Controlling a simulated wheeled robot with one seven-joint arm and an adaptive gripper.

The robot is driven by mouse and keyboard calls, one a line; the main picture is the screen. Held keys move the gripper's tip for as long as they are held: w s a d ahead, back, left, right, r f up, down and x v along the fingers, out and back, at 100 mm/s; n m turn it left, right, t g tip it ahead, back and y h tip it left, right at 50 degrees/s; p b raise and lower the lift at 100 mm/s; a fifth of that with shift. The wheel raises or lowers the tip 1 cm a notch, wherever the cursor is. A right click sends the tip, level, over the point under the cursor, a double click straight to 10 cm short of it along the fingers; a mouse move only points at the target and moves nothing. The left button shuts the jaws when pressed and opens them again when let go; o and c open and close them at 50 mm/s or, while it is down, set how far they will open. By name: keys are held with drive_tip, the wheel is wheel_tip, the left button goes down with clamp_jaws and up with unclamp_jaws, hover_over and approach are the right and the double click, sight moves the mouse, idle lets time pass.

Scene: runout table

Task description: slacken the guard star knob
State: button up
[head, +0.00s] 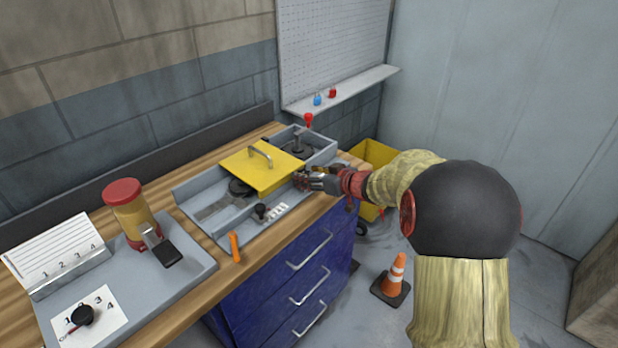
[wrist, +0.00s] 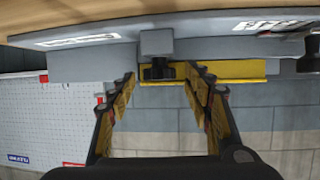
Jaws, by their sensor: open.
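The guard star knob (wrist: 157,73) is black and sits against a grey block (wrist: 157,43) in the wrist view. My gripper (wrist: 160,84) is open, with one finger on each side of the knob and a visible gap to it. I cannot tell how far the fingertips reach along the knob. In the head view my gripper (head: 303,181) is at the right front side of the yellow guard (head: 255,168), which has a grey handle on top. The knob is hidden behind my gripper there.
The grey machine tray (head: 205,187) holds a black lever knob (head: 261,211). An orange handle (head: 235,247) is at its front edge. A red and yellow canister (head: 130,210) stands left. Blue drawers (head: 290,275) are below; a cone (head: 394,275) and yellow bin (head: 371,152) stand on the floor.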

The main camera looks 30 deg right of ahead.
drive_tip(key=c, duration=0.3)
drive_tip(key=c, duration=0.8)
drive_tip(key=shift+c, duration=0.2)
drive_tip(key=y+p, duration=0.1)
drive_tip(key=p, duration=0.2)
drive_tip(key=shift+d+r+n, duration=0.1)
drive_tip(key=shift+r+n, duration=0.05)
drive_tip(key=shift+n, duration=0.15)
drive_tip(key=n+y+p, duration=0.1)
drive_tip(key=p, duration=0.3)
drive_tip(key=shift+d+r+g, duration=0.1)
drive_tip(key=shift+d+g, duration=0.1)
drive_tip(key=shift+g, duration=0.2)
drive_tip(key=n+y+p, duration=0.1)
drive_tip(key=p, duration=0.2)
drive_tip(key=n+g+y+p, duration=0.1)
drive_tip(key=p, duration=0.2)
drive_tip(key=shift+w+d+n+y, duration=0.2)
drive_tip(key=shift+n+y, duration=0.2)
drive_tip(key=n+g+y+p, duration=0.1)
drive_tip(key=p, duration=0.1)
drive_tip(key=shift+w+d+f+p, duration=0.1)
drive_tip(key=shift+f+p, duration=0.1)
drive_tip(key=shift+p, duration=0.1)
drive_tip(key=shift+f+n+g, duration=0.1)
drive_tip(key=shift+n+g, duration=0.3)
